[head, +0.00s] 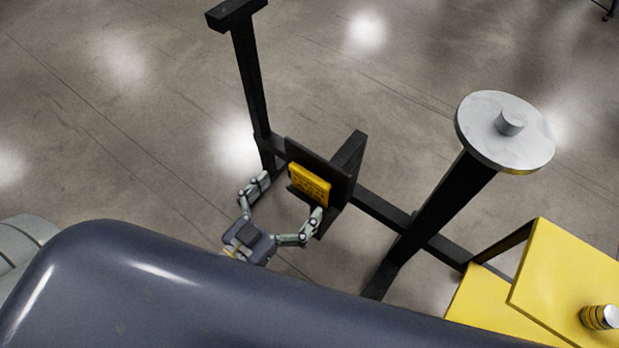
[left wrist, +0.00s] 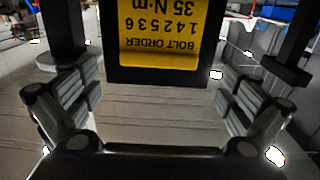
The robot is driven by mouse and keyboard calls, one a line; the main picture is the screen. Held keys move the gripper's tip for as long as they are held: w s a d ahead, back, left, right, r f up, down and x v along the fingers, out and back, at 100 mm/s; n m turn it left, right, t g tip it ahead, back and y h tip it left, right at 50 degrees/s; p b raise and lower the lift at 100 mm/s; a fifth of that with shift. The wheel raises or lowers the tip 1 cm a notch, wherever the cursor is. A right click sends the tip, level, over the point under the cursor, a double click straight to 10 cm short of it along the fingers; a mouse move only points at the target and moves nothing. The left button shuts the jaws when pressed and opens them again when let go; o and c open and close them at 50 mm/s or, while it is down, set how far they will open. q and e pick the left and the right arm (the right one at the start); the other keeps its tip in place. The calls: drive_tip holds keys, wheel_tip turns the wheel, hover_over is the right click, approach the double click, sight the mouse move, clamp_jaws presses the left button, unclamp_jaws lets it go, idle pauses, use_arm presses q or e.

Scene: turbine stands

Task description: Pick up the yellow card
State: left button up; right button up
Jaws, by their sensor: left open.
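The yellow card (head: 310,185) rests against a black holder plate (head: 328,164) on the dark stand frame. In the left wrist view the yellow card (left wrist: 163,30) shows upside-down black print, "BOLT ORDER 142536 35 N·m", with the black plate around its lower edge. My left gripper (head: 287,200) is open in front of the card, its fingers spread wide. In the left wrist view, the two fingers of my left gripper (left wrist: 160,95) stand on either side, below the card, with nothing between them. My right gripper is not in view.
A black post (head: 247,80) rises left of the card. A round metal disc (head: 490,140) tops a thick black post on the right. A yellow stand (head: 570,280) at lower right bears a striped cylinder (head: 599,317). Open concrete floor (head: 130,120) lies to the left.

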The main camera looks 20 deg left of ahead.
sight(307, 178)
use_arm(q)
drive_tip(key=x, duration=0.4)
drive_tip(key=shift+w+d+r, duration=0.15)
drive_tip(key=shift+w+r, duration=0.1)
drive_tip(key=c, duration=0.9)
